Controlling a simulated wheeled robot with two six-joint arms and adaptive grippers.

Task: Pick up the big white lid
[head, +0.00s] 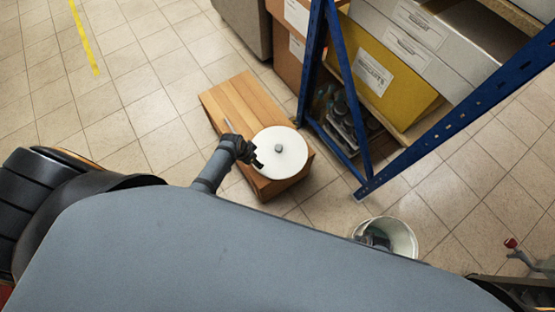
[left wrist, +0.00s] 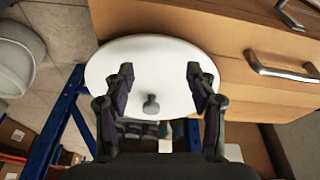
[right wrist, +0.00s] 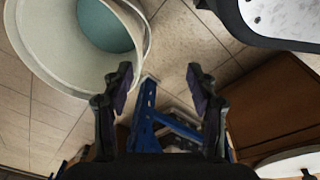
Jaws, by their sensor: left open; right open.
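The big white lid (head: 280,153) is a flat round disc with a small grey knob (head: 278,148) at its middle. It lies on top of a wooden cabinet (head: 240,100), near its front end. My left gripper (head: 257,155) is at the lid's left edge in the head view. In the left wrist view the lid (left wrist: 150,60) and its knob (left wrist: 151,104) show beyond the open, empty fingers (left wrist: 160,72). I cannot tell whether they touch the lid. My right gripper (right wrist: 160,75) is open and empty. The lid's edge (right wrist: 295,162) shows at that view's lower right.
A white bucket (head: 402,236) stands on the floor to the right; it is large in the right wrist view (right wrist: 40,50). A blue-framed shelf (head: 350,85) with boxes stands just right of the cabinet. Metal handles (left wrist: 280,68) stick out from the cabinet. Floor on the left is clear.

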